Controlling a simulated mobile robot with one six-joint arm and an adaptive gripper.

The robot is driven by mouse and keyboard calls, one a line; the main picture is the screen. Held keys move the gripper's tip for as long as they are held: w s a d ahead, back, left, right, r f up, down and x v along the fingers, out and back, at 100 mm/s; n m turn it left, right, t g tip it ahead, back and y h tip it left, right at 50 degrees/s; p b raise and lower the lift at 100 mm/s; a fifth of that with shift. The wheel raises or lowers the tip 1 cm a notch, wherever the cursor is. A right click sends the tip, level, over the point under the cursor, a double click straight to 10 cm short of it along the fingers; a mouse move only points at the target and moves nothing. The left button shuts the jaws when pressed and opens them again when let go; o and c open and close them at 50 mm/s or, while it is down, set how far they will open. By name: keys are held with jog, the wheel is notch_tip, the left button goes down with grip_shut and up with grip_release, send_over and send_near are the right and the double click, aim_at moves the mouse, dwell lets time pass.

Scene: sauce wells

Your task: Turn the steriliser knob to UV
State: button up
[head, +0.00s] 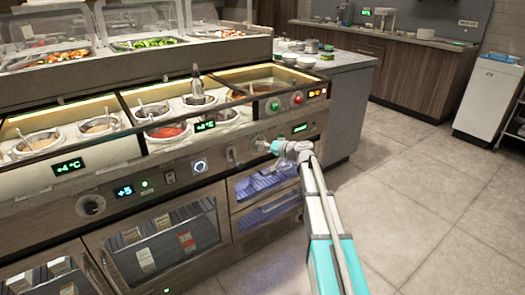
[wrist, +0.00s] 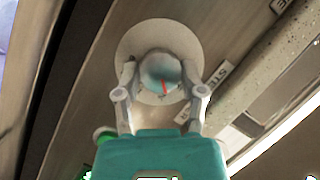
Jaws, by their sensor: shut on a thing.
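The steriliser knob (wrist: 158,68) is a round, pale grey-teal knob with a red pointer line, on a round pale plate (wrist: 130,45) in the wrist view. My gripper (wrist: 163,82) has one finger on each side of the knob and is shut on it. A small white label (wrist: 218,78) sits right of the knob; its text is too blurred to read surely. In the head view my gripper (head: 275,147) is at the front panel, above the blue-lit steriliser compartment (head: 265,181). The knob is mostly hidden there.
The counter front (head: 150,185) carries another dark knob (head: 91,205) and several displays. Sauce wells (head: 168,131) lie open above the panel. The floor (head: 420,190) to the right is clear. A white bin-like cabinet (head: 487,100) stands at far right.

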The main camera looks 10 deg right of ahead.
jog(key=shift+m+y+b, duration=0.35)
jog(key=shift+m+y, duration=0.05)
jog(key=shift+m, duration=0.2)
jog(key=o, duration=1.1)
jog(key=shift+o, duration=0.2)
